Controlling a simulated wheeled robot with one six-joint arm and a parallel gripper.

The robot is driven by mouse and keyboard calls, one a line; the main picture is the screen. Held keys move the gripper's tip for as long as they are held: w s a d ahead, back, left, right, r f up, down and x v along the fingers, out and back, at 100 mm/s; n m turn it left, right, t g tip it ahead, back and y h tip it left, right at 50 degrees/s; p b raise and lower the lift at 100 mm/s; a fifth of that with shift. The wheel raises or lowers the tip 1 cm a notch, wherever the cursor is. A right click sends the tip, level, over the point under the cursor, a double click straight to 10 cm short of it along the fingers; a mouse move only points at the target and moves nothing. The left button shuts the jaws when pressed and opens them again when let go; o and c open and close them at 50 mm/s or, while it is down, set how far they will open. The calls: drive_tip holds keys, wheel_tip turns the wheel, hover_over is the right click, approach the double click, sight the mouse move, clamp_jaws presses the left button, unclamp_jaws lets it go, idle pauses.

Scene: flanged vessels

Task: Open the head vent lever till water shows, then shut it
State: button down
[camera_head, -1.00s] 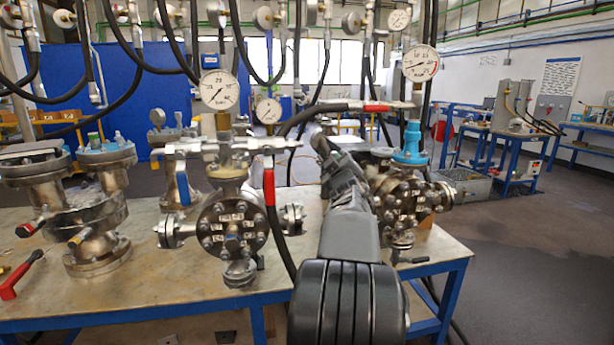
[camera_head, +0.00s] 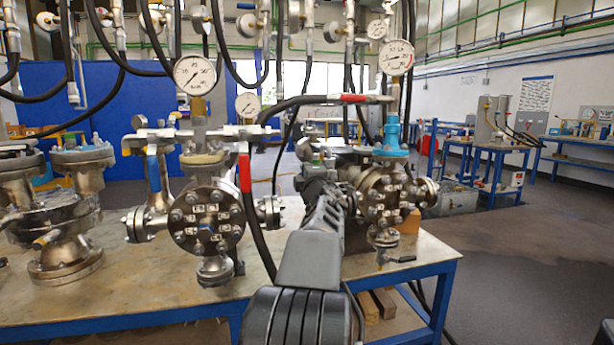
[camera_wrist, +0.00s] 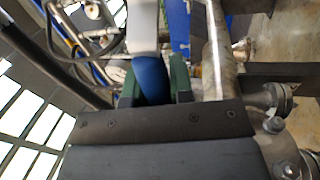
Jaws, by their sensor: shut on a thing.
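In the wrist view, my gripper (camera_wrist: 156,92) is shut on a blue lever handle (camera_wrist: 152,78), with a dark green fingertip on each side of it. A pale metal part joins the handle above the fingers. In the head view, my arm reaches toward the right flanged vessel (camera_head: 388,195), which has a bright blue fitting and a gauge above. My fingers and the held lever are hidden there behind my arm, so I cannot tell the lever's angle. No water shows in either view.
A second flanged vessel (camera_head: 207,221) with a gauge (camera_head: 195,74) stands left on the bench (camera_head: 130,300). Black hoses hang above, and one with a red sleeve (camera_head: 245,172) runs down between the vessels. Open floor (camera_head: 520,270) lies to the right.

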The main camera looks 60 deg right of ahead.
drive_tip(key=shift+f+n, duration=0.25)
drive_tip(key=shift+n, duration=0.15)
drive_tip(key=c, duration=1)
unclamp_jaws()
drive_tip(key=v, duration=1.4)
drive_tip(key=shift+d, duration=0.15)
